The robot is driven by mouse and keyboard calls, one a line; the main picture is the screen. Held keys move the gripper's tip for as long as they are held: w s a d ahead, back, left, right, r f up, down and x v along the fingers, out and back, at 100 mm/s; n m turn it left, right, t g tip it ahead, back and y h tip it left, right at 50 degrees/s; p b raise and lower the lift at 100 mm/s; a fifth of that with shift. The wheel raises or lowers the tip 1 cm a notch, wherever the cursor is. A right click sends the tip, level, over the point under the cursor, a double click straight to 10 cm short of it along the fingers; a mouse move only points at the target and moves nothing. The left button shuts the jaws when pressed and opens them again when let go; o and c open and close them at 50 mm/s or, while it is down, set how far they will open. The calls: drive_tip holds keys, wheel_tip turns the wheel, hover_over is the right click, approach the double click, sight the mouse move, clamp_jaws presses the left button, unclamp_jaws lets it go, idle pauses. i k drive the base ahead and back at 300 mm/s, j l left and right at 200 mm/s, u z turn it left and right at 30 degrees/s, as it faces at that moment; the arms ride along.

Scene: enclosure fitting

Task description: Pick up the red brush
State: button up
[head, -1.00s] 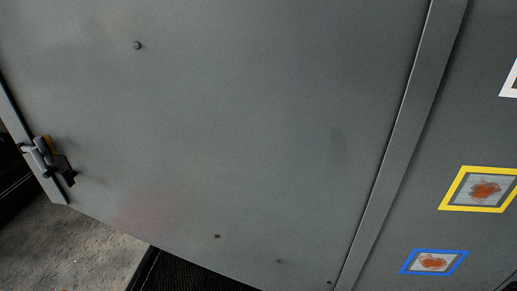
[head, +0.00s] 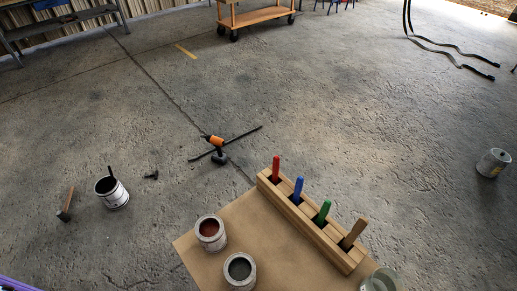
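The red brush (head: 276,167) stands upright in the wooden holder (head: 335,254), at the holder's far left end. Only its red handle shows; its lower part is hidden inside the holder. A blue brush (head: 297,188), a green brush (head: 323,211) and a brown brush (head: 354,233) stand in the same row, toward the lower right. My gripper is not in view.
The holder sits on a brown-topped surface (head: 272,220) with two open cans (head: 210,232) and a clear container (head: 382,281). On the concrete floor are a mallet (head: 66,204), a can (head: 113,193), an orange-and-black tool (head: 215,146) and another can (head: 493,162). Floor beyond is mostly clear.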

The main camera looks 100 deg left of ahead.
sight(276, 163)
drive_tip(key=u, duration=2.15)
drive_tip(key=j+u, duration=0.1)
drive_tip(key=u, duration=0.35)
drive_tip(key=j+u, duration=0.1)
drive_tip(key=u, duration=0.35)
drive_tip(key=j+u, duration=0.1)
drive_tip(key=u, duration=0.4)
drive_tip(key=i+j+u, duration=0.1)
drive_tip(key=u, duration=0.8)
drive_tip(key=i+j+z, duration=0.1)
drive_tip(key=i, duration=0.2)
drive_tip(key=i+j+z, duration=0.1)
drive_tip(key=i, duration=0.2)
drive_tip(key=i+z, duration=0.1)
drive_tip(key=z, duration=0.3)
drive_tip(key=i+z, duration=0.15)
drive_tip(key=z, duration=0.3)
drive_tip(key=i+z, duration=0.1)
drive_tip(key=z, duration=0.3)
drive_tip(key=i+j+z, duration=0.1)
drive_tip(key=z, duration=0.3)
drive_tip(key=i+j+z, duration=0.1)
drive_tip(key=z, duration=0.3)
